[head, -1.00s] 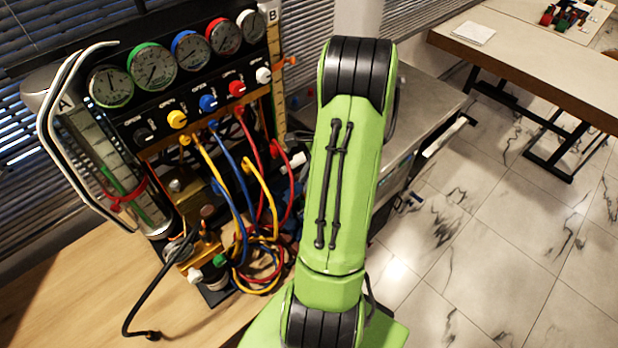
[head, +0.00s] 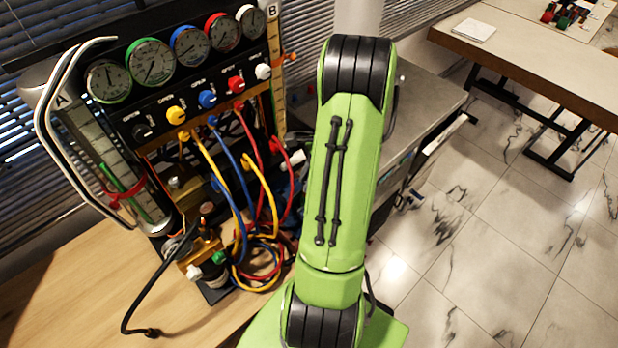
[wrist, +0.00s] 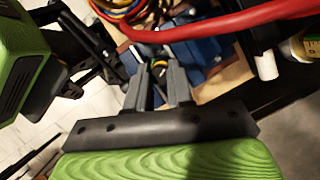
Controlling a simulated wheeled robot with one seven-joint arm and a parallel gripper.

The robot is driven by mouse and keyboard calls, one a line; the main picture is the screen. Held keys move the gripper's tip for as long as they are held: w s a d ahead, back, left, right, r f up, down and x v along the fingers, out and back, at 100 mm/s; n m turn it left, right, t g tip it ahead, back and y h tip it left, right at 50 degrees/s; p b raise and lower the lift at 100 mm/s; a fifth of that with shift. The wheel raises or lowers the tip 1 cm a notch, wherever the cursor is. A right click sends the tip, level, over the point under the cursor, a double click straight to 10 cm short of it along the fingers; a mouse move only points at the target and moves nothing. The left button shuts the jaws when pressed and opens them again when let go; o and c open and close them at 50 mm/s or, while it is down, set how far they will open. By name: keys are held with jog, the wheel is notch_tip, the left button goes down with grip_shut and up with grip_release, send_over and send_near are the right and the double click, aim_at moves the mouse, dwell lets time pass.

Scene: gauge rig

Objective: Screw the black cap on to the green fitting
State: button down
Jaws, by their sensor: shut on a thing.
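The green fitting (head: 219,258) is a small green piece at the foot of the gauge rig (head: 160,100) in the head view, beside a white fitting (head: 194,272). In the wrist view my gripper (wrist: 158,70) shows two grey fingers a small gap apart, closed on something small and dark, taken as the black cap. The cap is too small and shaded there to make out its shape. I cannot pick out the green fitting in the wrist view. My green arm hides the gripper and the cap in the head view.
Yellow, blue and red hoses (head: 247,190) hang from the rig and coil near the fittings. A black hose (head: 142,292) runs onto the wooden bench (head: 75,300), whose front left is clear. A red hose (wrist: 215,25) crosses above the fingers in the wrist view.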

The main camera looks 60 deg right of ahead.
dwell(0.4)
jog(key=m+p, duration=0.1)
jog(key=m, duration=0.1)
jog(key=shift+s+a+r+m+t+h, duration=0.1)
jog(key=shift+m+t+h, duration=0.2)
jog(key=shift+t+h, duration=0.1)
jog(key=m, duration=0.2)
jog(key=shift+m+t+h, duration=0.3)
jog(key=shift+h, duration=0.1)
jog(key=m, duration=0.2)
jog(key=m+h, duration=0.1)
jog(key=m, duration=0.1)
jog(key=shift+t+h, duration=0.3)
jog(key=shift+m+h, duration=0.3)
jog(key=shift+m, duration=0.3)
jog(key=m+h, duration=0.1)
jog(key=m, duration=0.4)
jog(key=shift+h, duration=0.4)
